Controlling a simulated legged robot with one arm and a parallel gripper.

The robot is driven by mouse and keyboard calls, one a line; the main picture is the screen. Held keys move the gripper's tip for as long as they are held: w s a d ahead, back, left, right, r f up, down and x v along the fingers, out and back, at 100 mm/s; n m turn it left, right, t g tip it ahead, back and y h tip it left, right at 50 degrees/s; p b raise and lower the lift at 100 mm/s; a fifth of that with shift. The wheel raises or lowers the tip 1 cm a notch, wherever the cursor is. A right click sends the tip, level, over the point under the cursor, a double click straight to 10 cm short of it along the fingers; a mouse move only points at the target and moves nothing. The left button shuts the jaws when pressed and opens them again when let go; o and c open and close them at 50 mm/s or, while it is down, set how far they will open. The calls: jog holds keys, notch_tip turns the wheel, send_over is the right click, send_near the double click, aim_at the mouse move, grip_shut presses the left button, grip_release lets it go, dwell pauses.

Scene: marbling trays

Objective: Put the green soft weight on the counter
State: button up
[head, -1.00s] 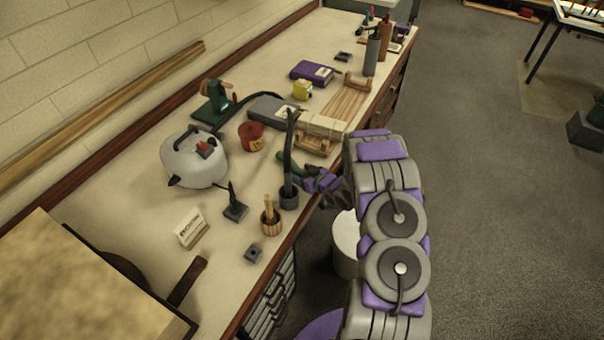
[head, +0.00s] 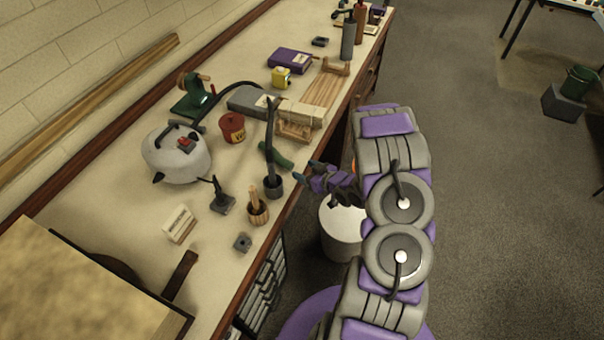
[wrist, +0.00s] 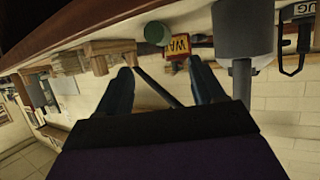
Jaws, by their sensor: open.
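The green soft weight (head: 275,156) is a dark green rounded roll lying on the counter (head: 100,215) near its front edge, behind the dark pot that holds a tall black tool. My gripper (head: 312,174) is open and empty, just right of the weight at the counter's edge, with a small gap between them. In the wrist view, which is upside down, the round end of the green weight (wrist: 157,33) shows beyond my open fingers (wrist: 160,72), resting on the counter and apart from them.
The dark pot (head: 273,187) stands close in front of the weight. A wooden stand with a pale block (head: 302,113) lies behind it. A red tin (head: 231,128) and a grey kettle (head: 176,155) are to the left. A white bin (head: 342,230) stands on the floor below my gripper.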

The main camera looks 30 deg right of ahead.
jog(key=s+d+r+m+g+h, duration=0.1)
jog(key=s+r+g+h, duration=0.25)
jog(key=r, duration=0.55)
jog(key=s+d+r+m+g+h, duration=0.1)
jog(key=s+d+r+g+h, duration=0.2)
jog(key=r, duration=0.5)
jog(key=s+a+r+g+y, duration=0.1)
jog(key=s+a+r+g, duration=0.1)
jog(key=s+a+r, duration=0.2)
jog(key=s+a+r+g+y, duration=0.1)
jog(key=s+a+r+g, duration=0.2)
jog(key=s+a, duration=0.8)
jog(key=s+a+r+m+g+y, duration=0.1)
jog(key=s+a+r+g, duration=0.2)
jog(key=s, duration=1.4)
jog(key=a+r, duration=0.2)
jog(key=a, duration=0.3)
jog(key=shift+s+a, duration=0.25)
jog(key=shift+c, duration=0.3)
